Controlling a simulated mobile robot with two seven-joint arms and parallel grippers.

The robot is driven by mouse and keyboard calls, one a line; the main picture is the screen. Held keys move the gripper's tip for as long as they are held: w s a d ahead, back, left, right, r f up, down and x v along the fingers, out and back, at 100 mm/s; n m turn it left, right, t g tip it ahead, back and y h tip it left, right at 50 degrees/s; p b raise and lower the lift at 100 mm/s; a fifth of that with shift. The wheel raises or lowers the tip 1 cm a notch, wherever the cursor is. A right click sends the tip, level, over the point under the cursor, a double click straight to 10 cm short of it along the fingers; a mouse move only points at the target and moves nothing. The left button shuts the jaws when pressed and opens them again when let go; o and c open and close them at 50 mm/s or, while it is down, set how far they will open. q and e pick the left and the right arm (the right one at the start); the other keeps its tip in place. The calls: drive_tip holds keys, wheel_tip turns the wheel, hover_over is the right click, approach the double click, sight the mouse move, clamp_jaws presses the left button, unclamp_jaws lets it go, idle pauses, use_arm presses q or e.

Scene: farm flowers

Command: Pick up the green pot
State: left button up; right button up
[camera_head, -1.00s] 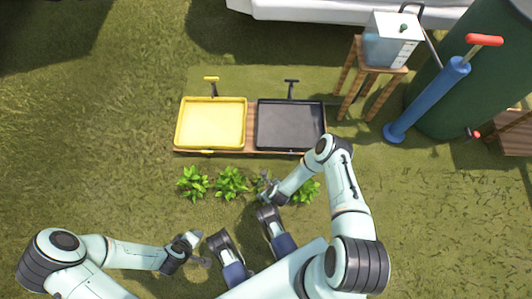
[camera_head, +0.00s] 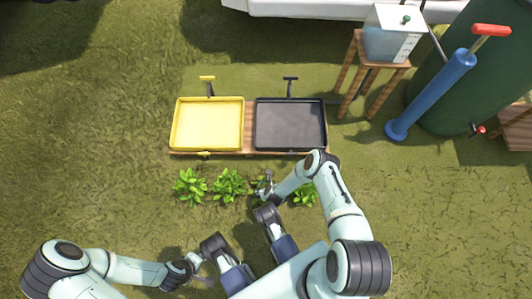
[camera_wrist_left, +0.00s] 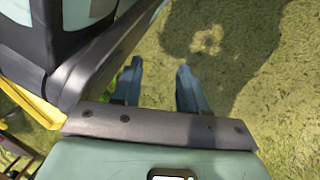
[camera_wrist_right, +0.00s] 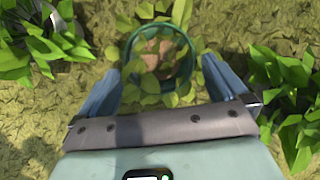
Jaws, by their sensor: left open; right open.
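The green pot (camera_wrist_right: 130,45) shows in the right wrist view as a round teal-green rim with brown soil and leaves inside. My right gripper (camera_wrist_right: 160,68) is open, its fingers pointing at the pot, one towards each side of it. I cannot tell whether they touch it. In the head view my right gripper (camera_head: 266,188) is in the row of plants, and the pot is mostly hidden there by leaves and the gripper. My left gripper (camera_head: 198,266) is open and empty over grass at the lower left; the left wrist view shows its fingers (camera_wrist_left: 159,70) apart.
Leafy plants (camera_head: 190,186), (camera_head: 228,185), (camera_head: 304,194) stand beside the pot in a row. Behind are a yellow tray (camera_head: 207,123) and a black tray (camera_head: 290,124) on a low wooden stand. A wooden stool (camera_head: 376,68) and blue pump (camera_head: 432,95) stand at right. Grass at left is clear.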

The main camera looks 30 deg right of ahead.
sight(265, 183)
drive_tip(key=b+x, duration=0.2)
drive_tip(key=x, duration=0.2)
drive_tip(key=shift+f+b, duration=0.1)
drive_tip(key=shift+b, duration=0.2)
drive_tip(key=shift+w+f, duration=0.15)
drive_tip(key=shift+f, duration=0.1)
drive_tip(key=c, duration=0.9)
use_arm(q)
drive_tip(key=s+f+g, duration=0.2)
drive_tip(key=s+f, duration=0.1)
drive_tip(key=s, duration=0.3)
drive_tip(key=shift+a+f, duration=0.15)
drive_tip(key=shift+a, duration=0.2)
use_arm(e)
drive_tip(key=shift+o, duration=0.2)
use_arm(q)
drive_tip(key=shift+w, duration=0.15)
use_arm(e)
drive_tip(key=shift+r, duration=0.2)
